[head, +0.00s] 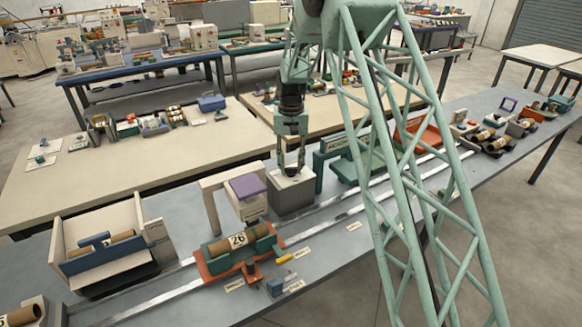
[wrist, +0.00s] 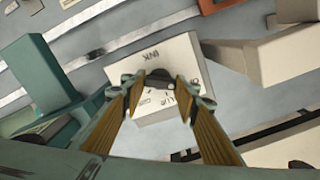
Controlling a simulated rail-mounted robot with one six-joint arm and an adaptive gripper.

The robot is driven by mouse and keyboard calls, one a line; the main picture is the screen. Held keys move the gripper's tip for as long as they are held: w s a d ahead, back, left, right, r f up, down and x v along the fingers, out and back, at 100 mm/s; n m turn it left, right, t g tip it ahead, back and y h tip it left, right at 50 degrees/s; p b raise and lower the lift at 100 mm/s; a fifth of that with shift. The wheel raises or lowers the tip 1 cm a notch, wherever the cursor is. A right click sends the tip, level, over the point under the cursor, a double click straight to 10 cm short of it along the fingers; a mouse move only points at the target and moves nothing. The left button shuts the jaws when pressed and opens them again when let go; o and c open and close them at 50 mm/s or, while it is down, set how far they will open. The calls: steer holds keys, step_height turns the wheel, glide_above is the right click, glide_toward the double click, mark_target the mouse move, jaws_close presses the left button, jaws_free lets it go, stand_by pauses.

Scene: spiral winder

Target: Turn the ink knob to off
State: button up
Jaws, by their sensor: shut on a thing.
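The ink box (head: 293,201), a grey block with a pale top, stands on the long grey table in the head view. In the wrist view its pale top (wrist: 152,53) reads INK. The dark ink knob (wrist: 158,74) sits on that top, between my fingertips. My gripper (head: 290,170) points down onto the box from above; in the wrist view my gripper (wrist: 159,88) has a finger on each side of the knob and is shut on it. Small lettering surrounds the knob, partly hidden by the fingers. I cannot tell which mark the knob points to.
A white frame with a purple-topped block (head: 247,187) stands left of the box, and a green frame (head: 336,150) stands close on its right. In front run metal rails (head: 325,207) and a red carriage (head: 216,268) with a roll marked 26.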

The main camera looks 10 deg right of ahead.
mark_target(291, 168)
stand_by(0.4)
steer(key=o, duration=0.8)
steer(key=shift+o, duration=0.2)
steer(key=shift+r, duration=0.15)
step_height(291, 168, up, 12)
stand_by(0.7)
